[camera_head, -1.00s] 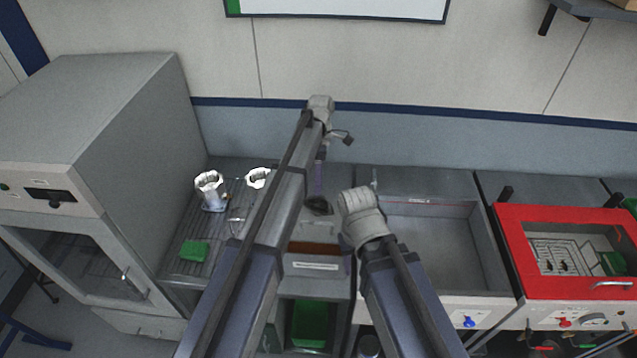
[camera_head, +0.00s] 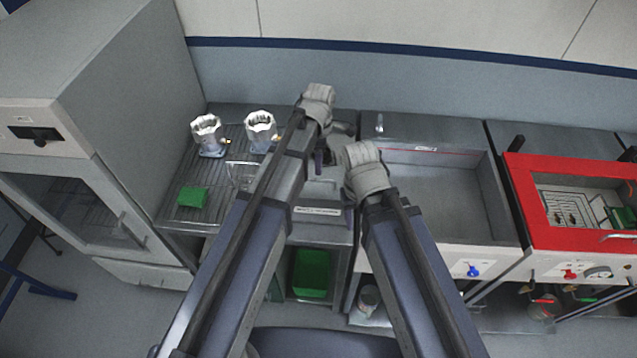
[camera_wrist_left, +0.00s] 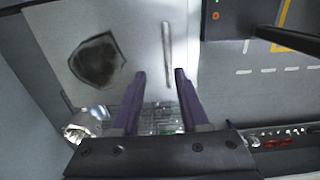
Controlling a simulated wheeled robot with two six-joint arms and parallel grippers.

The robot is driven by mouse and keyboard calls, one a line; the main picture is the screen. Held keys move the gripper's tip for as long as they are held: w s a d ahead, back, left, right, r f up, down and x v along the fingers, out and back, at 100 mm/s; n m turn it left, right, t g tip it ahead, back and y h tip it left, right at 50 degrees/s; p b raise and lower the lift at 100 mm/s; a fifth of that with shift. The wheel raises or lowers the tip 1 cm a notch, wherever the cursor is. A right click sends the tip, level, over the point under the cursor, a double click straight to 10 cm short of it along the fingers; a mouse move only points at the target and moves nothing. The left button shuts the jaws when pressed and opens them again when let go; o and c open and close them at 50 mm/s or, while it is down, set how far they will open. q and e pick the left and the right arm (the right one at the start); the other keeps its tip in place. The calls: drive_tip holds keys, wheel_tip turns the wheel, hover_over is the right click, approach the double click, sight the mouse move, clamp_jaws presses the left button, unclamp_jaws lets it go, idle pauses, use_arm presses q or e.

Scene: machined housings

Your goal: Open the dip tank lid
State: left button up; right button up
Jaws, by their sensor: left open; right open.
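My left gripper (camera_head: 322,160) hangs over a narrow grey unit with a front label (camera_head: 318,210), between the wire drying rack and the open basin. In the left wrist view its two purple fingers (camera_wrist_left: 160,88) are apart and nothing shows between them. My arm hides most of this unit's top, so I cannot tell how a dip tank lid there stands. The wrist view shows a pale panel with a slim bar (camera_wrist_left: 167,55) and a dark patch (camera_wrist_left: 97,60) beyond the fingertips. My right wrist is just to the right; its gripper fingers are hidden.
Two silver housings (camera_head: 207,135) (camera_head: 260,131) and a green block (camera_head: 193,197) are on the rack (camera_head: 180,216). The oven (camera_head: 95,90) stands left. The open basin (camera_head: 489,195) and a red-framed windowed cover (camera_head: 528,205) are right. A green bin (camera_head: 312,273) sits below.

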sight(319, 180)
use_arm(q)
drive_tip(key=shift+s+f+t+b, duration=0.35)
drive_tip(key=shift+f+b, duration=0.3)
drive_tip(key=shift+f, duration=0.15)
drive_tip(key=shift+s+f+t+b, duration=0.3)
drive_tip(key=shift+f+t+b, duration=0.1)
drive_tip(key=shift+f+b, duration=0.35)
drive_tip(key=shift+s+f+t+b, duration=0.35)
drive_tip(key=shift+f+b, duration=0.25)
drive_tip(key=shift+f, duration=0.2)
